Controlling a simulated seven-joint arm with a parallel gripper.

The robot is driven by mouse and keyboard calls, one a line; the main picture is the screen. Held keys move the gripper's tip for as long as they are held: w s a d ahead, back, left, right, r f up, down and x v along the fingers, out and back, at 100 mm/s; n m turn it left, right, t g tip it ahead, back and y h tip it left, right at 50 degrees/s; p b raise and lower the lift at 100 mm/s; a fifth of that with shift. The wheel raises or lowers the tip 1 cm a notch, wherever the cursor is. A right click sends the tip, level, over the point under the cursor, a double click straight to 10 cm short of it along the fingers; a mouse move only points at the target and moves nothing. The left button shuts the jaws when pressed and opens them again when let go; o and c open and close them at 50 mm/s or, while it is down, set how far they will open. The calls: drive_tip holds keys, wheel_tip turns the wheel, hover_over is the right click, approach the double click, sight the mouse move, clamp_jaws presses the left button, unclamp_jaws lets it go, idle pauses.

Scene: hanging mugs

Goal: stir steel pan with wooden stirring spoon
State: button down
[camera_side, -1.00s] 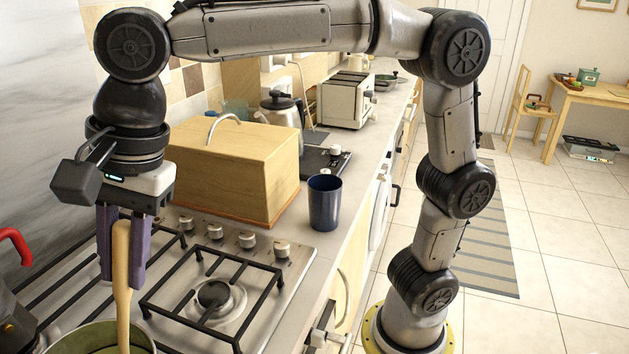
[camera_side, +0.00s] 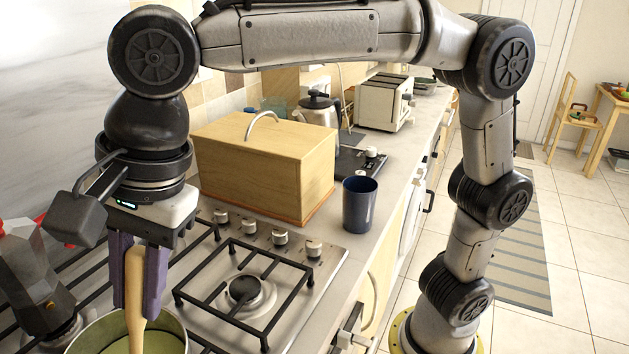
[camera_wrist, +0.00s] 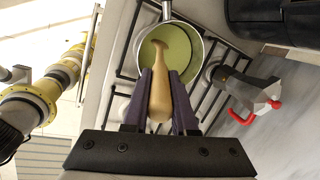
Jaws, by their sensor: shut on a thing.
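My gripper (camera_side: 140,290) is shut on the wooden spoon (camera_side: 135,320), which it holds close to upright, pointing down to the pan. The steel pan (camera_side: 172,322) stands on the stove at the bottom left of the side view, cut off by the frame edge, with green contents. In the wrist view the purple fingers (camera_wrist: 160,98) clasp the spoon (camera_wrist: 157,75). I cannot tell how deep the spoon reaches.
A moka pot (camera_side: 38,280) with a red handle stands on the stove left of the pan. An empty burner grate (camera_side: 245,290) is to the right. Behind are a wooden bread box (camera_side: 265,165), a dark blue cup (camera_side: 359,205), a kettle (camera_side: 318,110) and a toaster (camera_side: 385,102).

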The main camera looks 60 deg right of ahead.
drive_tip(key=w+d+r, duration=0.1)
drive_tip(key=d+r, duration=0.2)
drive_tip(key=r, duration=0.5)
drive_tip(key=shift+w+d+r, duration=0.15)
drive_tip(key=shift+d+r, duration=0.15)
drive_tip(key=shift+r, duration=0.1)
idle(0.7)
drive_tip(key=shift+r, duration=0.1)
